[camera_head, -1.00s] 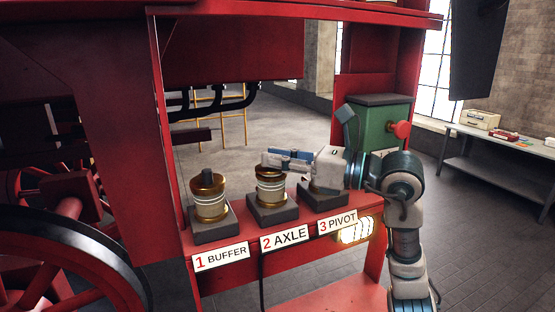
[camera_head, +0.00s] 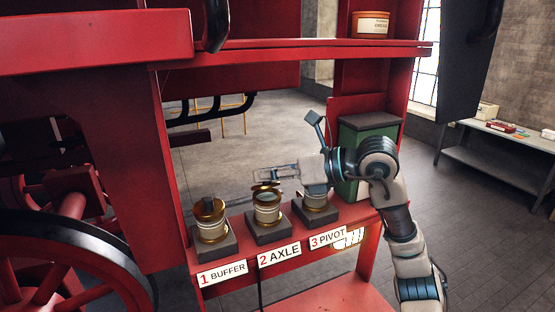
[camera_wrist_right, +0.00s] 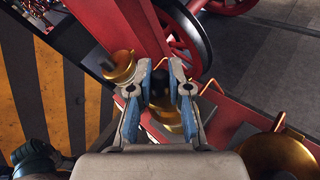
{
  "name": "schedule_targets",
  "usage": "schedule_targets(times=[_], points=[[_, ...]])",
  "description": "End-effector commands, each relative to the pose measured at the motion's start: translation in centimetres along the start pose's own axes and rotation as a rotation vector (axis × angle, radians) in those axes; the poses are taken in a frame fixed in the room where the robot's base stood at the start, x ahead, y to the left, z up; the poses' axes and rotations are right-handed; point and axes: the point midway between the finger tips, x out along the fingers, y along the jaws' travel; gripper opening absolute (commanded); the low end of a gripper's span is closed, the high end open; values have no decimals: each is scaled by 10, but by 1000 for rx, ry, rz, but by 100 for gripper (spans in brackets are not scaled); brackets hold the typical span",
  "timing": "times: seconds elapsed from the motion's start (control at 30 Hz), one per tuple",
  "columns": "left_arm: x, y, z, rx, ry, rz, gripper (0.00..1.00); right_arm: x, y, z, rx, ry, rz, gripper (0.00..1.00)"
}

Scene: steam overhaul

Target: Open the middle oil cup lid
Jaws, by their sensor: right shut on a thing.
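The middle oil cup (camera_head: 267,212), above the "2 AXLE" label, has a glass body and brass rim. My right gripper (camera_head: 262,174) reaches in from the right, just above and behind this cup. In the right wrist view its fingers (camera_wrist_right: 162,76) are closed around a dark knob (camera_wrist_right: 160,90), with brass below it. The fingers partly hide the lid. My left gripper is not in view.
Oil cup 1 (camera_head: 210,228) stands left and oil cup 3 (camera_head: 317,203) right, on the same red ledge. A green box (camera_head: 372,132) stands behind my right arm. A red shelf (camera_head: 330,46) runs overhead. A red-rimmed wheel (camera_head: 70,250) is at left.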

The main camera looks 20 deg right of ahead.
Motion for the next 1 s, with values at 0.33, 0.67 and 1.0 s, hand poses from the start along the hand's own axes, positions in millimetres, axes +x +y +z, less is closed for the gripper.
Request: schedule_targets(times=[0.33, 0.67, 1.0], points=[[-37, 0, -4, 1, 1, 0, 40, 7, -3, 6, 110, 118, 1, 0], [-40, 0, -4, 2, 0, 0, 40, 9, -5, 4, 131, 141, 2, 0], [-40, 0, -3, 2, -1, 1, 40, 8, -5, 4, 130, 138, 1, 43]])
